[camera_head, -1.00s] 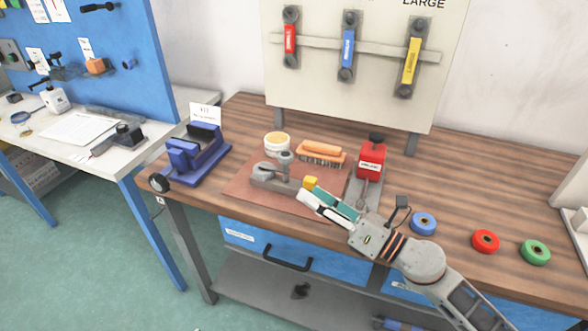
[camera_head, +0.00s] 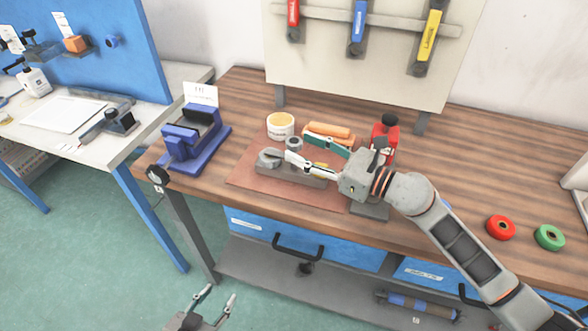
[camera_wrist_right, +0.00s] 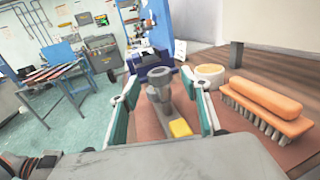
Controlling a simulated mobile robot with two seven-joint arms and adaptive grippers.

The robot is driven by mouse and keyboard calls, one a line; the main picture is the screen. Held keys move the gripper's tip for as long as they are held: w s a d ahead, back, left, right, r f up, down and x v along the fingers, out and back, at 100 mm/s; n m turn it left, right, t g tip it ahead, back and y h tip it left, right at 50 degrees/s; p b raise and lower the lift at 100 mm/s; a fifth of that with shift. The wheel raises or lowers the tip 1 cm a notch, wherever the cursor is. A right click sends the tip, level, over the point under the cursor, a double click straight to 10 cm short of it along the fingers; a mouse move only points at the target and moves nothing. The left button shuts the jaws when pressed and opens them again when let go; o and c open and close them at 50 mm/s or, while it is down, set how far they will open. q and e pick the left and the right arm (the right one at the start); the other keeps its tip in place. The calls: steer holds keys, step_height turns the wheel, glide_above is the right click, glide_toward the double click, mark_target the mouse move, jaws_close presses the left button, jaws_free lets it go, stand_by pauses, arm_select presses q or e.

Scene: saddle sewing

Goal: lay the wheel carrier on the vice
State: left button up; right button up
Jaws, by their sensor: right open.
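The wheel carrier seems to be the grey metal part (camera_head: 270,158) on the reddish mat, with an upright round stub. In the right wrist view the stub (camera_wrist_right: 160,92) stands between my right gripper's fingers. My right gripper (camera_head: 298,149) is open around the stub; I cannot tell whether it touches. A yellow block (camera_wrist_right: 180,128) lies between the fingers, nearer the palm. The blue vice (camera_head: 190,146) stands at the table's left end, left of the mat, and also shows in the right wrist view (camera_wrist_right: 150,57). My left gripper (camera_head: 220,293) is open and empty, low in front of the table.
A white tub (camera_head: 281,126) and an orange brush (camera_head: 327,131) stand behind the carrier. A red device (camera_head: 384,138) stands right of the mat (camera_head: 245,175). Red (camera_head: 501,227) and green (camera_head: 550,237) rolls lie at the right. Bare wood separates mat and vice.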

mark_target(294, 140)
steer(key=x, duration=0.3)
steer(key=shift+a+f, duration=0.1)
steer(key=shift+a, duration=0.05)
steer(key=shift+c, duration=0.3)
jaws_close()
steer(key=shift+w, duration=0.1)
